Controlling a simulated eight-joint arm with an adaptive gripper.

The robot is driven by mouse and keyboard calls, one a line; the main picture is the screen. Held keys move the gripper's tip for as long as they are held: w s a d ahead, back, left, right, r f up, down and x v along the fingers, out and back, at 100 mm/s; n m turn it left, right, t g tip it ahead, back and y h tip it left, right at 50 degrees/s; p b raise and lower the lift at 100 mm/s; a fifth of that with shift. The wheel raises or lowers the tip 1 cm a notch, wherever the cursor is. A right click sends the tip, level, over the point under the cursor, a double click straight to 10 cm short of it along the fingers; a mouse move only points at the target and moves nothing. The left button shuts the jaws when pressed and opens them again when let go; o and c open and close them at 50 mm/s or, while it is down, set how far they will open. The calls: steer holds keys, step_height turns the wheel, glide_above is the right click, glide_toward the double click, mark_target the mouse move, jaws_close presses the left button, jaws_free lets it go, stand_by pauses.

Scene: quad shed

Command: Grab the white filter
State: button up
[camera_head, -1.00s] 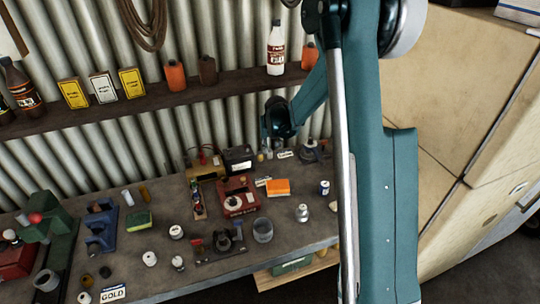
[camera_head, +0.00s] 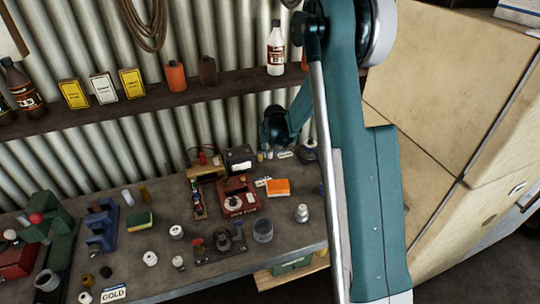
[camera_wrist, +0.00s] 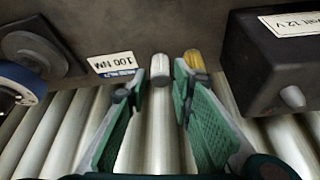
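The white filter, a small pale cylinder (camera_wrist: 160,68), shows in the wrist view at top centre, just beyond and between my fingertips. My gripper (camera_wrist: 157,86) is open, with a green-padded finger on each side and nothing held between them. A yellow-ended cylinder (camera_wrist: 195,62) is close beside the right finger, and I cannot tell whether they touch. In the head view my dark wrist (camera_head: 278,126) is over the back of the bench by the wall. My fingers are not clear there.
In the wrist view a "100 NM" label (camera_wrist: 112,63) lies left of the filter and a dark "12 V" box (camera_wrist: 275,60) stands to the right. In the head view an orange block (camera_head: 277,187) and a red device (camera_head: 238,198) sit on the crowded bench (camera_head: 200,276). The corrugated wall (camera_head: 155,165) is close behind.

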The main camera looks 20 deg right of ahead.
mark_target(270, 151)
steer(key=shift+c, duration=0.6)
steer(key=c, duration=0.4)
steer(key=shift+o, duration=0.2)
steer(key=shift+r, duration=0.2)
steer(key=shift+r, duration=1.45)
steer(key=s+d, duration=0.2)
steer(key=s, duration=0.3)
steer(key=s+d+b, duration=0.1)
steer(key=s+d, duration=0.1)
steer(key=s, duration=0.4)
steer(key=s+d, duration=0.3)
steer(key=s, duration=0.2)
steer(key=shift+s+r, duration=0.15)
steer(key=shift+s, duration=0.2)
